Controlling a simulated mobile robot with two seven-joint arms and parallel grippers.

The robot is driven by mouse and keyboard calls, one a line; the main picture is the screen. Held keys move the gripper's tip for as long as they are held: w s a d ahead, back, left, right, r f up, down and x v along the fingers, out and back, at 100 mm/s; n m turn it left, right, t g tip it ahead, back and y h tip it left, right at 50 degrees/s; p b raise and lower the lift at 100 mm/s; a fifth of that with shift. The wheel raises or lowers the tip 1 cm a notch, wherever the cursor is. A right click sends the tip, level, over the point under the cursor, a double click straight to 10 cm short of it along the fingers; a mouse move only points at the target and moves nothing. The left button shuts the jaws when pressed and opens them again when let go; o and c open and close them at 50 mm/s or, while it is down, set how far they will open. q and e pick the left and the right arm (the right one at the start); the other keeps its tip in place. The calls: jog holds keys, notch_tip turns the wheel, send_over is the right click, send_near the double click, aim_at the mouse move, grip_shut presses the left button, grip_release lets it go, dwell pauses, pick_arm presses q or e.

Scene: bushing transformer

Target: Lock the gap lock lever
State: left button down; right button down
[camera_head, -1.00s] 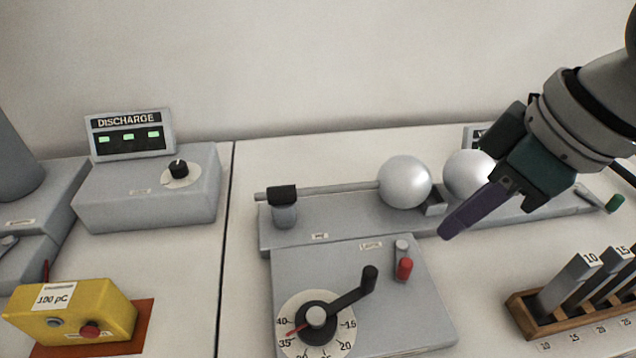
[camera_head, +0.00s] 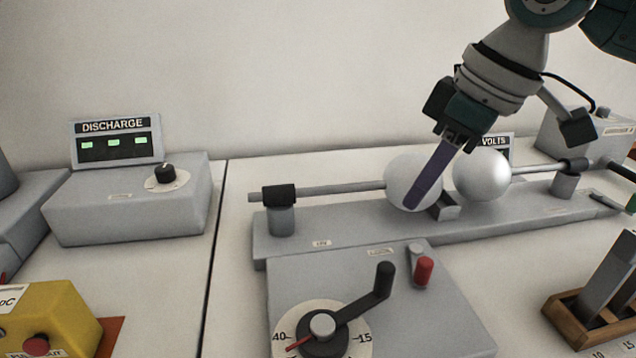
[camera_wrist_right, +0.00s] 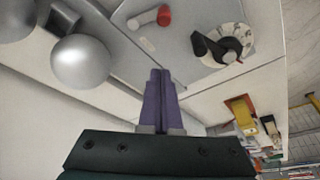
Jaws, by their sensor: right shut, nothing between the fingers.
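The gap lock lever (camera_head: 423,272) is a short grey lever with a red grip on the grey gap unit. It stands right of the dial's black crank (camera_head: 370,300). It also shows in the right wrist view (camera_wrist_right: 150,17), with its red end to the right. My right gripper (camera_head: 411,205) has purple fingers pressed together and empty. In the head view it is in front of the left silver sphere, above and behind the lever, apart from it. In the right wrist view its closed fingers (camera_wrist_right: 159,75) point toward the gap unit. My left gripper is out of view.
Two silver spheres (camera_head: 481,175) sit on rods over the grey rail. A wooden rack (camera_head: 567,318) with grey blocks is at the right. A discharge meter box (camera_head: 125,215) and a yellow box (camera_head: 50,310) stand at the left.

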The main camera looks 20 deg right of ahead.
jog(key=b+x, duration=0.1)
jog(key=x, duration=0.9)
jog(key=s+d, duration=0.1)
jog(key=s+p, duration=0.1)
jog(key=s, duration=0.1)
jog(key=shift+d+r+p, duration=0.25)
jog(key=shift+d+p, duration=0.05)
jog(key=shift+d, duration=0.1)
jog(key=shift+s+d, duration=0.1)
jog(key=shift+s, duration=0.15)
